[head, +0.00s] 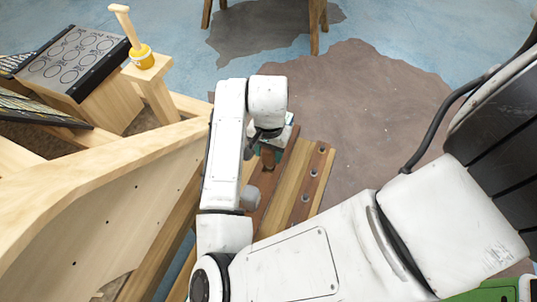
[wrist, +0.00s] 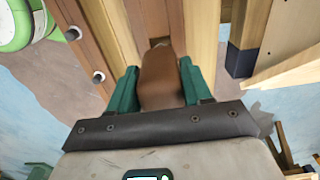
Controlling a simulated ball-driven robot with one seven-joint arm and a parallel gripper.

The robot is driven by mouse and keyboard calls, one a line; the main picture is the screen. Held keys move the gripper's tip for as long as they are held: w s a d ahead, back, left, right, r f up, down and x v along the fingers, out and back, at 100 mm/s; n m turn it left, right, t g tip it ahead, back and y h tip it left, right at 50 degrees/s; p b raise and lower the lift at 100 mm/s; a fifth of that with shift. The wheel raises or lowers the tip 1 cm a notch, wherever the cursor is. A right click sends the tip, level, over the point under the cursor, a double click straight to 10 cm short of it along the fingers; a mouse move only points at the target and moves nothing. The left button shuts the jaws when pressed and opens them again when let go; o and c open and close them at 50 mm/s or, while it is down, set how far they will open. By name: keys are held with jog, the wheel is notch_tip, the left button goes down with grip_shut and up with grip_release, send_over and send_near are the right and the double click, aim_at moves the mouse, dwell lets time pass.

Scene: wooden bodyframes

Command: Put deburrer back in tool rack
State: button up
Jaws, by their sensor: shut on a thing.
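My gripper (wrist: 160,88) has green fingers and is shut on a brown, rounded handle (wrist: 162,75), which I take to be the deburrer. Its far end is hidden, so I cannot tell whether it touches the wood beyond. In the head view my gripper (head: 270,143) is mostly hidden behind my white arm, above a wooden bench-like piece, with a small brown part (head: 268,158) of the handle showing below it. The likely tool rack is a dark reddish-brown strip (wrist: 93,30) with round metal fittings; it also shows in the head view (head: 311,181).
A large pale wooden frame (head: 110,210) stands at the left, close to my arm. The floor (head: 385,110) at the right is clear.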

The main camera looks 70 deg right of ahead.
jog(key=shift+w+f+p, duration=0.1)
jog(key=shift+f+p, duration=0.3)
jog(key=shift+f, duration=1.25)
jog(key=shift+f, duration=0.1)
jog(key=shift+f, duration=0.25)
jog(key=o, duration=1.3)
jog(key=shift+r, duration=0.1)
notch_tip(320, 180, up, 13)
jog(key=shift+f+b, duration=0.2)
jog(key=shift+b, duration=0.25)
